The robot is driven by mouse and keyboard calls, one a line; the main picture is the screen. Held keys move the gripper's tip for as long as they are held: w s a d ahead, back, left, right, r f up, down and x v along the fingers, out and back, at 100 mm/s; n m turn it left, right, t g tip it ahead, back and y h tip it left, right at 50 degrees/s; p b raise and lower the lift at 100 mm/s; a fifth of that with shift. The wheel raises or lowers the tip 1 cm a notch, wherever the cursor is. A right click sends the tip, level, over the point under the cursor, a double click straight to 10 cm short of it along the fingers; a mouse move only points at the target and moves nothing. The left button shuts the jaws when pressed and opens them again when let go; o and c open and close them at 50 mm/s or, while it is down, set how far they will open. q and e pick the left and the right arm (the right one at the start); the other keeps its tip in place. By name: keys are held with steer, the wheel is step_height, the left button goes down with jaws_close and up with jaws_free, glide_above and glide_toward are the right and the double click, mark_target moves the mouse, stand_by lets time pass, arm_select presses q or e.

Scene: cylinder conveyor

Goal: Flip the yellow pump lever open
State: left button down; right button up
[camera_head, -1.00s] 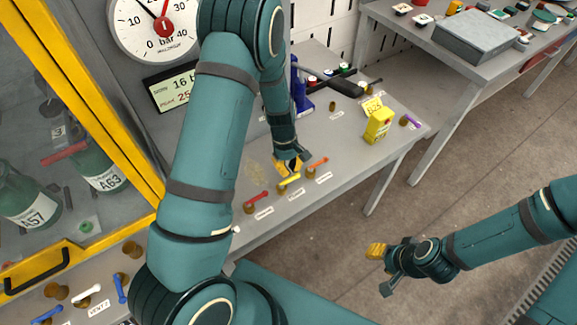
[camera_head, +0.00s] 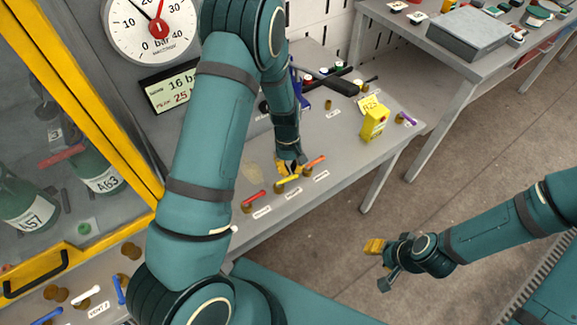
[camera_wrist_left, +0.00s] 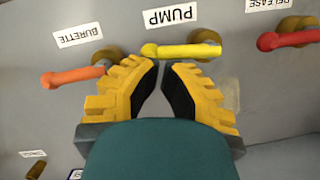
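The yellow pump lever (camera_wrist_left: 182,50) lies across the top of the left wrist view, on a brown-gold base by the PUMP label (camera_wrist_left: 171,15). In the head view the yellow lever (camera_head: 288,181) sits between the red and orange levers. My left gripper (camera_wrist_left: 161,68) is at the lever, its two yellow-and-black fingertips just below the lever's left half, with a narrow gap between them. I cannot tell whether they touch it. The left gripper (camera_head: 288,168) partly hides the lever in the head view. My right gripper (camera_head: 382,264) hangs open and empty over the floor.
The orange burette lever (camera_wrist_left: 73,76) is close left of my fingers in the wrist view. The red release lever (camera_wrist_left: 290,39) is to the right.

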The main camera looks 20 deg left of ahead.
arm_select(q)
steer(key=shift+s+d+m+y, duration=0.25)
steer(key=shift+d+m, duration=0.2)
steer(key=shift+m, duration=0.55)
steer(key=shift+s+d+m+y, duration=0.2)
steer(key=shift+d+m, duration=0.25)
steer(key=shift+m, duration=0.55)
steer(key=shift+s+d+m+g, duration=0.25)
steer(key=shift+d+m+g, duration=0.1)
steer(key=shift+m, duration=0.55)
steer(key=shift+s+d+m+y+p, duration=0.25)
steer(key=shift+m+y+p, duration=0.1)
steer(key=shift+m, duration=0.35)
steer(key=shift+s+d+m, duration=0.25)
steer(key=shift+s+m, duration=0.15)
steer(key=shift+m, duration=0.7)
steer(key=shift+s+d+m+y, duration=0.1)
steer(key=shift+s+m+y, duration=0.1)
steer(key=shift+m+y, duration=0.15)
steer(key=shift+m, duration=0.25)
steer(key=shift+s+d+m+y, duration=0.15)
steer(key=shift+s+m, duration=0.2)
steer(key=shift+m, duration=0.35)
steer(key=shift+s+m+y, duration=0.15)
steer(key=shift+s+m, duration=0.15)
steer(key=shift+m, duration=0.4)
steer(key=shift+s+d+m+y, duration=0.15)
steer(key=shift+s+m, duration=0.2)
steer(key=shift+m, duration=0.35)
steer(key=shift+w, duration=0.1)
